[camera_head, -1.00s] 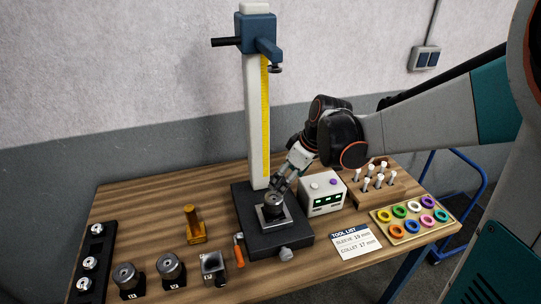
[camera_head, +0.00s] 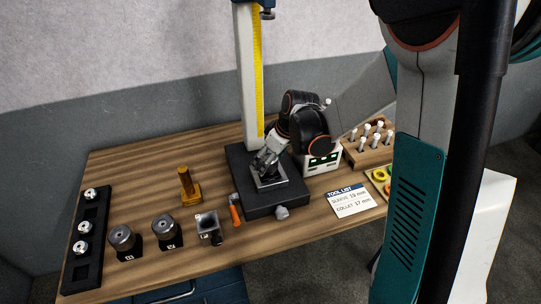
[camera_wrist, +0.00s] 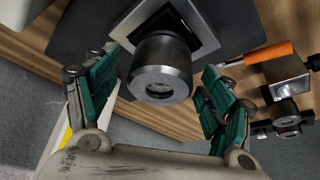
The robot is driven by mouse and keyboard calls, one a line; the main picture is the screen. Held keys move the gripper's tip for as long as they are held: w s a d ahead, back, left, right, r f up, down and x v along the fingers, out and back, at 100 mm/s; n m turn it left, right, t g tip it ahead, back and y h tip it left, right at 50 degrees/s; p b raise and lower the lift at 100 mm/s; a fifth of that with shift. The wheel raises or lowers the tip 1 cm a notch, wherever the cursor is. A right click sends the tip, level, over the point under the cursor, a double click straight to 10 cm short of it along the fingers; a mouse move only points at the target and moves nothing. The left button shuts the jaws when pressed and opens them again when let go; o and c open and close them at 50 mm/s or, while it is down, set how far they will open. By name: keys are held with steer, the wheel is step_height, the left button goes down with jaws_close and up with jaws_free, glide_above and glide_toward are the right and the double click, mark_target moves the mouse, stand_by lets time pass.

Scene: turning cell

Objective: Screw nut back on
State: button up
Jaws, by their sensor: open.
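In the wrist view a dark round metal piece (camera_wrist: 162,68) with a ringed, holed end face sits at a square silver fixture plate (camera_wrist: 203,35). It looks like a nut on a holder, but I cannot tell where one ends and the other begins. My gripper (camera_wrist: 158,82) is open, with its green-padded fingers on either side of the piece and visible gaps to both. In the head view my gripper (camera_head: 265,166) is low over the plate (camera_head: 283,181) on the black press base (camera_head: 262,204) and hides the round piece.
Left are a black rack (camera_head: 82,262), two round metal pieces on stands (camera_head: 122,238) (camera_head: 165,228), a brass post (camera_head: 188,184), a grey block (camera_head: 207,222) and an orange-handled tool (camera_head: 235,213). The press column (camera_head: 248,75) stands close behind my gripper. A display box (camera_head: 322,163) is at right.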

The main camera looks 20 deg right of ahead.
steer(key=c, duration=1.2)
steer(key=m+h+b, duration=0.1)
steer(key=m, duration=0.3)
steer(key=shift+h, duration=0.4)
steer(key=shift+c, duration=0.2)
steer(key=m+h, duration=0.1)
steer(key=m, duration=0.3)
steer(key=shift+t, duration=0.4)
steer(key=shift+m+h+b, duration=0.3)
steer(key=shift+m+h, duration=0.1)
steer(key=shift+m, duration=0.2)
steer(key=m+h, duration=0.1)
steer(key=m, duration=0.2)
steer(key=shift+g+b, duration=0.3)
steer(key=shift+b, duration=0.05)
steer(key=m, duration=0.2)
steer(key=m+g+h, duration=0.1)
steer(key=m, duration=0.1)
steer(key=shift+m+h+b, duration=0.3)
steer(key=shift+m+b, duration=0.1)
steer(key=shift+m, duration=0.7)
